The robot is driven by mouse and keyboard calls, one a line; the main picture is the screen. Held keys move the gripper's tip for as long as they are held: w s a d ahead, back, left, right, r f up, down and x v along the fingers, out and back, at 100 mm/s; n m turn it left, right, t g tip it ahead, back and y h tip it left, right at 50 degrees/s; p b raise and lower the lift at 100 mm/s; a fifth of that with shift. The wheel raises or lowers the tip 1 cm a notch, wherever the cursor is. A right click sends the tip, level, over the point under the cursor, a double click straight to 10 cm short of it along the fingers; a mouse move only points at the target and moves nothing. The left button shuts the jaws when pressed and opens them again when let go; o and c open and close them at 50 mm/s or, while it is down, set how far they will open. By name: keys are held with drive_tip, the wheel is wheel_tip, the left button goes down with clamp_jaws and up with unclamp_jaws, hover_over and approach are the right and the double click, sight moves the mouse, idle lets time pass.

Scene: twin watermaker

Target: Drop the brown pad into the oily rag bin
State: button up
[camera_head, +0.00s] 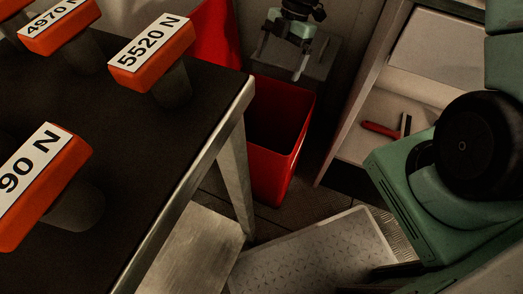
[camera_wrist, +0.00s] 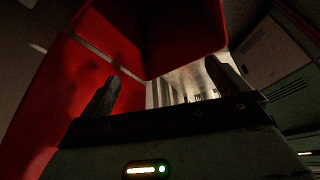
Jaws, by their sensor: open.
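The red bin (camera_head: 273,165) stands on the floor beyond the table's corner, its top open and its inside dark. A red panel (camera_head: 214,37), which looks like its raised lid, is behind it at the left. My gripper (camera_head: 281,66) is above the bin's far edge, fingers pointing down and spread, with nothing seen between them. In the wrist view my gripper (camera_wrist: 164,86) is also open and empty, with red bin surfaces (camera_wrist: 185,35) close in front and at the left. I see no brown pad in either view; the bin's inside is too dark to tell its contents.
A dark-topped table (camera_head: 130,135) with a metal edge fills the left, bearing several orange labelled blocks (camera_head: 150,55). A shelf unit (camera_head: 400,105) at the right holds a red-handled tool (camera_head: 385,130). A pale patterned plate (camera_head: 320,255) lies low in front.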

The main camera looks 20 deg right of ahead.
drive_tip(key=p+v, duration=0.2)
drive_tip(key=v, duration=0.8)
